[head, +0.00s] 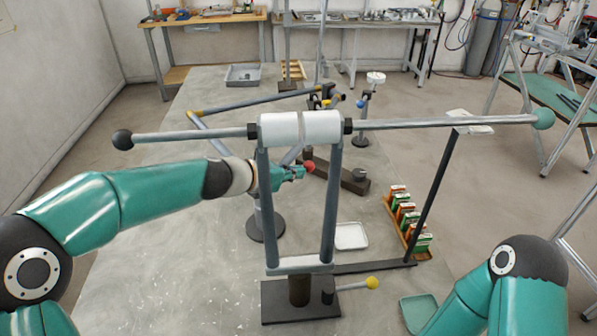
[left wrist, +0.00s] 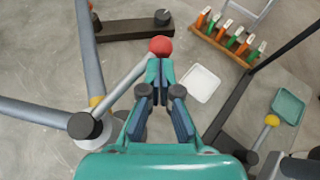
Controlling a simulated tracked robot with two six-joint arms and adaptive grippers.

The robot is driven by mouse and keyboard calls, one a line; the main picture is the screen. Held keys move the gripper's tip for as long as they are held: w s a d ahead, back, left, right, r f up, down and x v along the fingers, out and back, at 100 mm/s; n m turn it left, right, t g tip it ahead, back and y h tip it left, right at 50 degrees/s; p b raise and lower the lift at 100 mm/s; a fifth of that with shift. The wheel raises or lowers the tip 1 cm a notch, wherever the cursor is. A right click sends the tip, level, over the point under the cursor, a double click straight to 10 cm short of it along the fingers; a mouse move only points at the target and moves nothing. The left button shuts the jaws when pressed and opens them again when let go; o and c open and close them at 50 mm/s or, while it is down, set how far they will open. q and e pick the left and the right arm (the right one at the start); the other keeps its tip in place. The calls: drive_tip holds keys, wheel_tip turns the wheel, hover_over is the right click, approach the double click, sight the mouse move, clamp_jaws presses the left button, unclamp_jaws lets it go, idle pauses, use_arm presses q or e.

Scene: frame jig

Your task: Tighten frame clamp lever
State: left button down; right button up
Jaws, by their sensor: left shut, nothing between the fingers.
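The clamp lever is a light metal rod with a red ball end (head: 309,166). In the left wrist view, the rod runs from a black-capped joint on the grey frame tube (left wrist: 45,117) up to the red ball (left wrist: 160,46). My left gripper (head: 297,172) is shut and empty, with its fingertips right at the red ball. In the left wrist view, the gripper tips (left wrist: 160,72) lie just below the ball; I cannot tell whether they touch it. My right arm shows at the lower right of the head view, but its gripper is out of view.
A post stand with a white roller (head: 321,127) and long side bars stands in front of my left gripper. A yellow-knobbed lever (head: 372,282) sticks out of its base. A rack of small boxes (head: 408,222) and a white tray (head: 351,236) lie to the right.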

use_arm(q)
drive_tip(key=v, duration=1.1)
drive_tip(key=shift+s+a, duration=0.2)
drive_tip(key=shift+s, duration=0.05)
drive_tip(key=shift+w+r, duration=0.1)
drive_tip(key=x, duration=1.1)
drive_tip(key=shift+w+d, duration=0.2)
drive_tip(key=shift+d, duration=0.1)
drive_tip(key=shift+f, duration=0.2)
